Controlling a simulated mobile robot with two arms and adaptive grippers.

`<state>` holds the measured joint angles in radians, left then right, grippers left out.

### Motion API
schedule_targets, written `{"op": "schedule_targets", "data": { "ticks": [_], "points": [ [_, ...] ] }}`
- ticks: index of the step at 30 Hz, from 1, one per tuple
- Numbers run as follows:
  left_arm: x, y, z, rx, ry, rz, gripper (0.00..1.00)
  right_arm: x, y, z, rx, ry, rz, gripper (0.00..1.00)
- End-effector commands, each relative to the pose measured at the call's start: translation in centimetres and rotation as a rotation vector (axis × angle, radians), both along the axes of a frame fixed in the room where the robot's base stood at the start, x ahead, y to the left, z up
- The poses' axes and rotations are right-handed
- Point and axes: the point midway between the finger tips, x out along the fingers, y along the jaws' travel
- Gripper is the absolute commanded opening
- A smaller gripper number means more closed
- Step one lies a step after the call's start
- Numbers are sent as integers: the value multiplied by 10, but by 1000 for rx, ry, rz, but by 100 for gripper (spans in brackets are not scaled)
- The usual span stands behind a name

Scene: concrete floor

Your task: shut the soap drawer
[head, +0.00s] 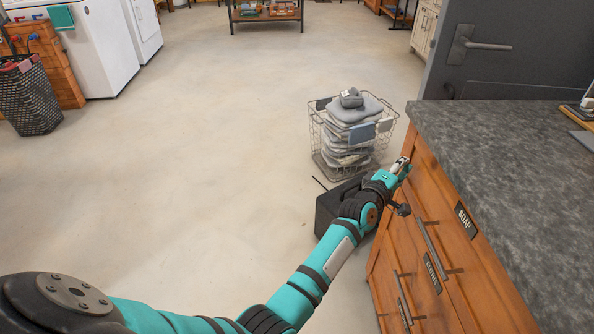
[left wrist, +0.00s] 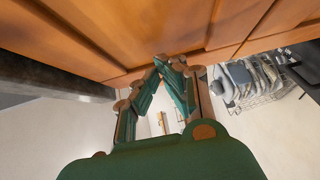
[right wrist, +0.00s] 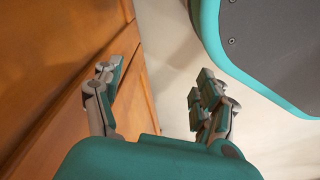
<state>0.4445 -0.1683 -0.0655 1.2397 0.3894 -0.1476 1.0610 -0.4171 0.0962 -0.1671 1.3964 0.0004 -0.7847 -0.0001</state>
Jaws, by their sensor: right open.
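The soap drawer (head: 484,254) is in the top row of the orange wooden cabinet, under the grey counter, with a dark SOAP label (head: 466,221) and a long bar handle (head: 431,246). In the head view I see no clear gap around its front, so I cannot tell how far it stands out. My left gripper (head: 402,166) is at the cabinet's far top part, beyond the label. In the left wrist view its fingertips (left wrist: 163,62) meet, empty, close to the wood; contact is unclear. My right gripper (right wrist: 158,88) is open and empty beside a wooden front (right wrist: 60,70).
A lower drawer has another label (head: 432,273) and handle (head: 403,299). A wire basket of folded grey cloth (head: 321,151) stands on the floor past the cabinet, with a black box (head: 327,212) nearer. A grey door (head: 530,70) is behind the counter (head: 500,150).

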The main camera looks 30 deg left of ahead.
Motion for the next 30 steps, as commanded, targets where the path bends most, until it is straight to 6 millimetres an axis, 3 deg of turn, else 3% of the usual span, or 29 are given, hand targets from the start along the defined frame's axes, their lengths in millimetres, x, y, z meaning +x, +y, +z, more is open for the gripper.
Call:
{"op": "schedule_targets", "data": {
  "ticks": [8,21,30],
  "points": [
    [-9,-3,5,-5,-7,-7,0,-1,0,0,-1,2,0,74],
    [-70,12,-1,-7,2,-2,0,-1,-1,-1,-2,3,0,74],
    [-82,14,-4,1,8,-2,0,-1,-1,-1,-2,3,0,74]
  ]
}}
